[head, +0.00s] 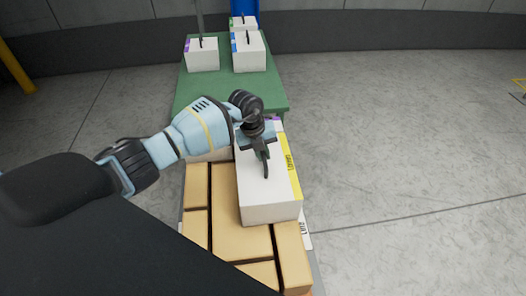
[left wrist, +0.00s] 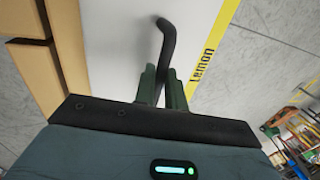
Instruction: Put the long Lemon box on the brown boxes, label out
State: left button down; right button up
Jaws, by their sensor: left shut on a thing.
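The long white Lemon box (head: 268,205) is over the right part of the brown boxes (head: 228,215). Its yellow Lemon label faces right, toward the open floor. I cannot tell whether its underside touches the brown boxes. My left gripper (head: 262,148) is shut on the dark handle on top of the box. In the left wrist view the fingers (left wrist: 162,88) pinch this handle, with the yellow label strip (left wrist: 208,50) to the right and brown boxes (left wrist: 30,70) to the left. My right gripper is not in view.
A green table (head: 205,92) behind carries several white boxes with handles, such as one with a purple label (head: 202,55). The grey floor to the right is clear. A yellow post (head: 17,70) stands far left.

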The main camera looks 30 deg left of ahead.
pick_arm(q)
jog(key=shift+w+f, duration=0.1)
jog(key=shift+w, duration=0.05)
dwell(0.8)
jog(key=c, duration=1.5)
grip_release()
jog(key=shift+o, duration=0.7)
jog(key=shift+s+f, duration=0.25)
jog(key=shift+f, duration=0.05)
jog(key=w+v, duration=0.1)
jog(key=v, duration=0.7)
jog(key=shift+s+p, duration=0.3)
jog(key=shift+s, duration=0.05)
jog(key=shift+r, duration=0.1)
